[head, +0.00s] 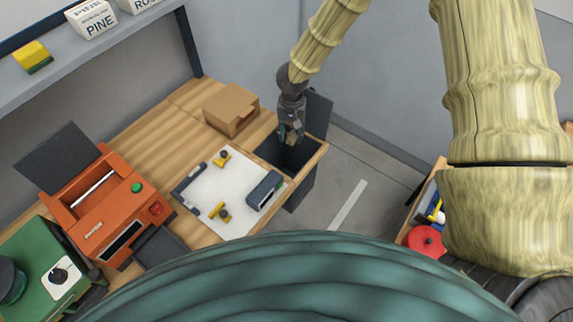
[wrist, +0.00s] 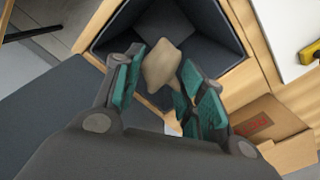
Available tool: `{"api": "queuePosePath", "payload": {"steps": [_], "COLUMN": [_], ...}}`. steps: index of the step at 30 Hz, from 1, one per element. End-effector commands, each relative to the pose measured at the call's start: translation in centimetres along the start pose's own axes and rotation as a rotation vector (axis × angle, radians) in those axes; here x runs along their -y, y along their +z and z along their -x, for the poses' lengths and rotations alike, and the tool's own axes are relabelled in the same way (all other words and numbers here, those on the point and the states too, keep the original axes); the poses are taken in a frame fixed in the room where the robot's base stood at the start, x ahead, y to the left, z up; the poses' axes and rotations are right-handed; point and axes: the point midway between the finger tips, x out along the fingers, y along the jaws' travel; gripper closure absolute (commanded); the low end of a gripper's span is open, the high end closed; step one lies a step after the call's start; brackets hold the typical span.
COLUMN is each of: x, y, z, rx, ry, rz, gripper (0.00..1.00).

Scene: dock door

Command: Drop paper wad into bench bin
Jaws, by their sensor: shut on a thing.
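The paper wad (wrist: 167,66) is a small beige crumpled lump between the teal finger pads of my gripper (wrist: 155,85) in the wrist view. My gripper (head: 290,134) is shut on it, and the wad is hard to make out in the head view. The bench bin (head: 276,153) is a dark square well with a wooden rim at the bench's end, its dark lid (head: 319,108) standing open. My gripper is over the bin opening. In the wrist view the bin's dark inner walls (wrist: 207,32) surround the wad. I cannot tell the wad's exact height.
A cardboard box (head: 229,108) stands behind the bin on the wooden bench. An orange machine (head: 105,205) is at left. Grey floor lies right of the bin.

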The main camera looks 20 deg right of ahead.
Motion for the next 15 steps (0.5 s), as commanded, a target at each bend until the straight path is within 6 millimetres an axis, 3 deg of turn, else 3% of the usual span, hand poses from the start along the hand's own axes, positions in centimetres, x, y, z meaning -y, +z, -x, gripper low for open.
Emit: {"api": "queuePosePath", "payload": {"steps": [15], "x": [-1.0], "y": [-0.3], "z": [-5.2], "rx": [0.003], "ry": [0.002], "rz": [-0.013], "gripper": [0.68]}}
